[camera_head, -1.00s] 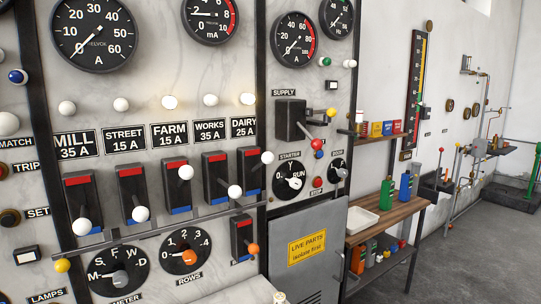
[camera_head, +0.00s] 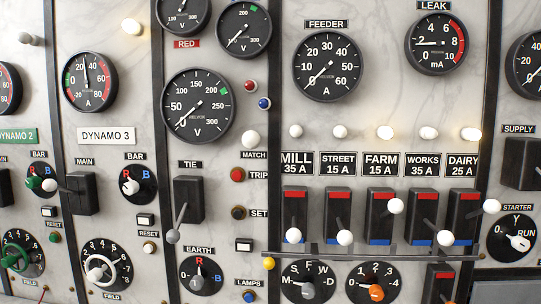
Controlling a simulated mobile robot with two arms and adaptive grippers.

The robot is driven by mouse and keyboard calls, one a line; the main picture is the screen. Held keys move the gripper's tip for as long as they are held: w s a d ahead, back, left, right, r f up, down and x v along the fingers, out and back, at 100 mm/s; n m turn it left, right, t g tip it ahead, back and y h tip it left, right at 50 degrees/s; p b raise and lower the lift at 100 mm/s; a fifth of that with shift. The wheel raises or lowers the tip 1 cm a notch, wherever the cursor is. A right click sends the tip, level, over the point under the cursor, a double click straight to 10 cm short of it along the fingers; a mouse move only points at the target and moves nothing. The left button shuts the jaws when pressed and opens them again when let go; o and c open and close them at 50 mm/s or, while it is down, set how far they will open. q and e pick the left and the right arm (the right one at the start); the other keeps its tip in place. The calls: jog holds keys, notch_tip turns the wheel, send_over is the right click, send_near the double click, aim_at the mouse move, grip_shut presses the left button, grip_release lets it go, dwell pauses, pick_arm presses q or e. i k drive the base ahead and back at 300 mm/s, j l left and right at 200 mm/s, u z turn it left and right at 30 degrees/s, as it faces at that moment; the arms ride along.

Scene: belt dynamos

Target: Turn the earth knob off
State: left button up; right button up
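The earth knob (camera_head: 200,274) is a round black dial with a grey pointer on the marble panel, low and left of centre, under the "EARTH" label (camera_head: 200,250). A red "R" shows at the top of its dial, with other marks at its sides. The pointer looks roughly upright, but it is too small to read its setting surely. Neither of my grippers is in view.
Above the knob is the tie switch (camera_head: 188,200) with its grey-ended lever hanging down. The lamps button (camera_head: 249,296) is close by, and white-knobbed feeder switches (camera_head: 380,215) stand further right.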

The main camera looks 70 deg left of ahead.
aim_at(197, 282)
jog(key=k+j+u, duration=0.15)
jog(key=u, duration=2.6)
